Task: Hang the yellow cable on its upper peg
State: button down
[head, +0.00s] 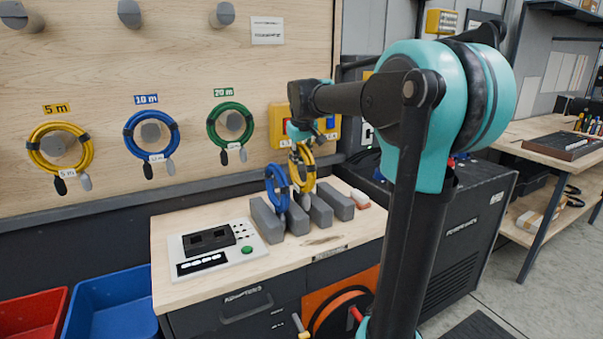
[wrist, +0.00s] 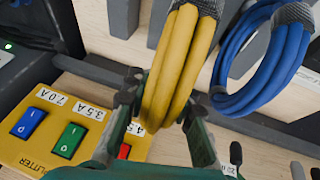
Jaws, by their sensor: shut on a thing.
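A coiled yellow cable (head: 301,172) with a grey wrap is upright at the grey holder blocks on the bench. My gripper (head: 301,147) is above it, shut on the upper part of the coil. In the wrist view the yellow strands (wrist: 172,70) run between the two fingers (wrist: 160,100). I cannot tell whether the coil's lower end still rests between the blocks. The upper peg (head: 20,15) above the "5 m" label is bare at the board's far left. Another yellow coil (head: 81,163) hangs on the lower peg (head: 54,144) below that label.
A blue coil (head: 278,187) stands just left of the held cable, close to it in the wrist view (wrist: 265,65). Grey blocks (head: 265,218) and a control panel (head: 190,262) sit on the bench. A yellow switch box (head: 278,125) is behind my gripper. Blue (head: 136,148) and green (head: 213,133) coils hang on the board.

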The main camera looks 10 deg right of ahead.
jog(key=shift+f, duration=2.55)
jog(key=c, duration=1.3)
grip_release()
